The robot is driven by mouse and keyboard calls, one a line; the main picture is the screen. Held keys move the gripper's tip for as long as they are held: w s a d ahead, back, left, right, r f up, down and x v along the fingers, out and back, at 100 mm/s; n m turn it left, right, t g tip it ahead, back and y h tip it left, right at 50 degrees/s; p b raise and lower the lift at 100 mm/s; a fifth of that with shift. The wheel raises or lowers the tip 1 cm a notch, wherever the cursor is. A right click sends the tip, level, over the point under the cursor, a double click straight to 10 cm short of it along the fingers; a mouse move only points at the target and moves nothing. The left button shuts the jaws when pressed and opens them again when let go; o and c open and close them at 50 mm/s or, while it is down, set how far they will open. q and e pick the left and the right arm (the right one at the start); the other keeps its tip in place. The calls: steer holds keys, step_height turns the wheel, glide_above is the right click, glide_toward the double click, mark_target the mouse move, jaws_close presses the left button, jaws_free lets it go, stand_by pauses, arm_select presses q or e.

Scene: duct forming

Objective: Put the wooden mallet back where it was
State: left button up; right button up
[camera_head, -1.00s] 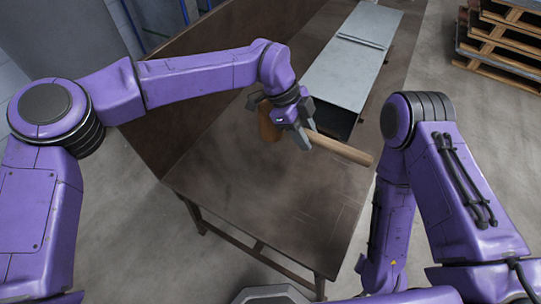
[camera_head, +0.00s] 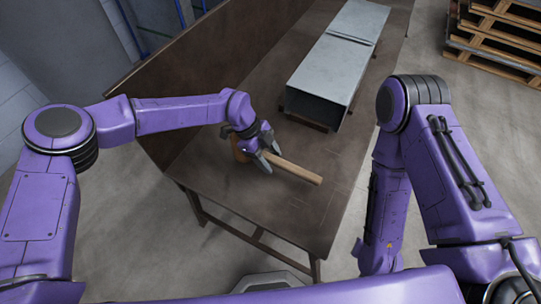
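The wooden mallet (camera_head: 298,171) is over the brown workbench, its head (camera_head: 239,148) to the left and its handle pointing right and toward me. My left gripper (camera_head: 269,155) reaches down from the left, with one finger on each side of the handle near the head. It appears shut on the handle, and its fingers and wrist hide part of the head. Whether the mallet touches the bench top is hard to tell. My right gripper is out of view; only the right arm's links show.
A grey sheet-metal duct (camera_head: 332,72) lies farther back on the workbench (camera_head: 290,218), apart from the mallet. A tall brown panel (camera_head: 200,60) rises along the bench's left side. Wooden pallets (camera_head: 495,38) are stacked at the far right. The near bench top is clear.

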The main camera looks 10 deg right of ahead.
arm_select(q)
steer(key=shift+s+r, duration=0.1)
steer(key=shift+s, duration=0.1)
steer(key=b+v, duration=0.2)
steer(key=v, duration=0.8)
steer(key=shift+w+a+r+b, duration=0.15)
steer(key=shift+a+r+b, duration=0.1)
steer(key=shift+r+b, duration=0.1)
steer(key=shift+w+a+r, duration=0.1)
steer(key=shift+a+r, duration=0.1)
steer(key=shift+r, duration=0.3)
